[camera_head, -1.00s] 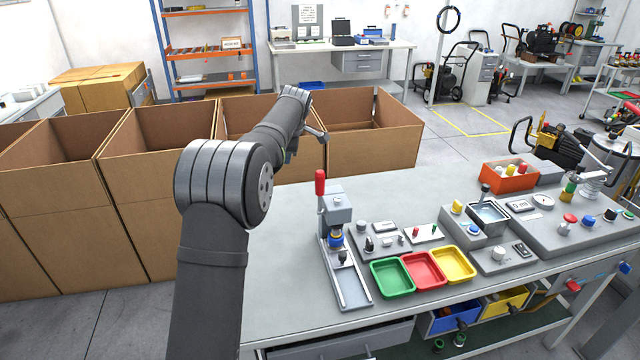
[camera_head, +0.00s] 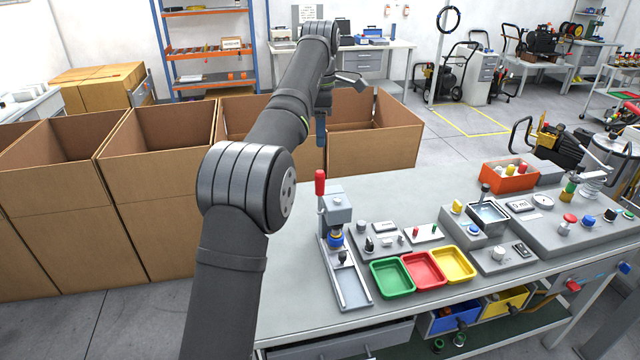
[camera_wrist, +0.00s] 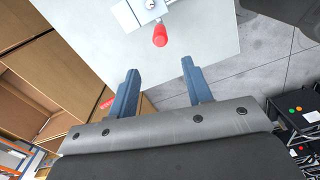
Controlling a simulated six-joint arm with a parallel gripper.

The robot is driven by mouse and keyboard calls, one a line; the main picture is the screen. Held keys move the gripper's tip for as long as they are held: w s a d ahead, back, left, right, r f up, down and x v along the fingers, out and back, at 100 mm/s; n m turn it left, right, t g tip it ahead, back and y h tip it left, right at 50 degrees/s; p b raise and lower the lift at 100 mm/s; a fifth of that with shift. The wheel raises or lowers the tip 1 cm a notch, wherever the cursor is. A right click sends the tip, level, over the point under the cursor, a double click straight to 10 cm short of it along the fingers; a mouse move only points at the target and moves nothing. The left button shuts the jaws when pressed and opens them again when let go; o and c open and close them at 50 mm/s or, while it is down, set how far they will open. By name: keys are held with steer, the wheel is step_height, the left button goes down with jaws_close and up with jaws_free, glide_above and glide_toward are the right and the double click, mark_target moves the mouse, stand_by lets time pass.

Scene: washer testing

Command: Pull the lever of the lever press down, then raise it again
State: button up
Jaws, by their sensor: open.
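The lever press (camera_head: 337,230) stands at the left end of the workbench, with its red-handled lever (camera_head: 320,182) pointing up. In the wrist view the red lever handle (camera_wrist: 160,36) shows beyond the fingertips, with part of the grey press (camera_wrist: 146,8) behind it. My gripper (camera_wrist: 158,78) is open and empty, its two blue fingers spread apart. In the head view my gripper (camera_head: 321,130) hangs fingers down, above and behind the lever, apart from it. My arm hides part of the boxes there.
Green (camera_head: 391,277), red (camera_head: 424,268) and yellow (camera_head: 454,263) trays lie right of the press. Grey fixtures and an orange bin (camera_head: 508,175) stand farther right. Open cardboard boxes (camera_head: 372,146) stand behind the bench. The bench top (camera_head: 400,195) behind the press is clear.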

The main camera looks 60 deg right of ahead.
mark_target(320, 183)
step_height(320, 183, down, 15)
steer(key=shift+f, duration=0.2)
stand_by(0.3)
jaws_close()
